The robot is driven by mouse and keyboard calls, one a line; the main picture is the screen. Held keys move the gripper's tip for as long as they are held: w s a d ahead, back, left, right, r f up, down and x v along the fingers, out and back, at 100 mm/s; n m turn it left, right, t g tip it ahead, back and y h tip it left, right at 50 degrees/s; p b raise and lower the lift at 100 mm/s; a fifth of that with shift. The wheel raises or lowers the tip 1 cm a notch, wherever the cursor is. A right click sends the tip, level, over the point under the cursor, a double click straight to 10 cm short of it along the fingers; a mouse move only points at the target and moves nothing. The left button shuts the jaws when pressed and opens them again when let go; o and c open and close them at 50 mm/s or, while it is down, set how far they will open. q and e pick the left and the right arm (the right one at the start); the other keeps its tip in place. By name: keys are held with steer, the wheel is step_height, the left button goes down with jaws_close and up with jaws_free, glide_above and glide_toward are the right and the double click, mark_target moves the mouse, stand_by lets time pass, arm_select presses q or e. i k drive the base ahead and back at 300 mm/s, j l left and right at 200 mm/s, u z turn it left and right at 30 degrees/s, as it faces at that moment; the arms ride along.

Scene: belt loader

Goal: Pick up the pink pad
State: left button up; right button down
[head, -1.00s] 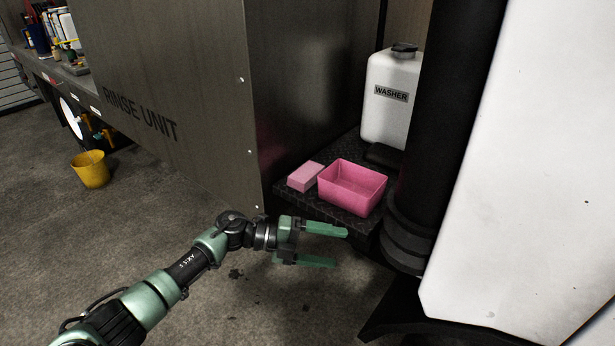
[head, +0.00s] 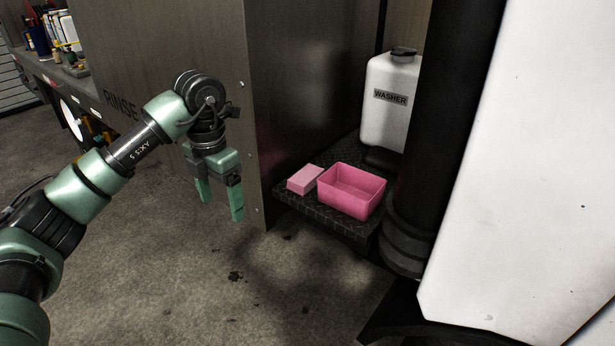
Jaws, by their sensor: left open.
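The pink pad (head: 305,180) is a small flat block lying on a black textured shelf (head: 330,221). It sits just left of an open, empty-looking pink tray (head: 351,191). My left gripper (head: 220,208) is open and empty, its green fingers pointing down. In the picture it is left of the pad, in front of the metal cabinet's side, and apart from the pad. My right gripper is not in view.
A white washer jug (head: 389,120) stands behind the tray. A black column (head: 440,120) and a large white panel (head: 530,170) bound the shelf on the right. The metal rinse unit cabinet (head: 310,80) walls it on the left. The floor in front is clear.

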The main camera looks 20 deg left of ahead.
mark_target(304, 181)
steer(key=i+l, duration=0.25)
steer(key=i, duration=0.2)
steer(key=i+l, duration=0.3)
steer(key=i, duration=0.15)
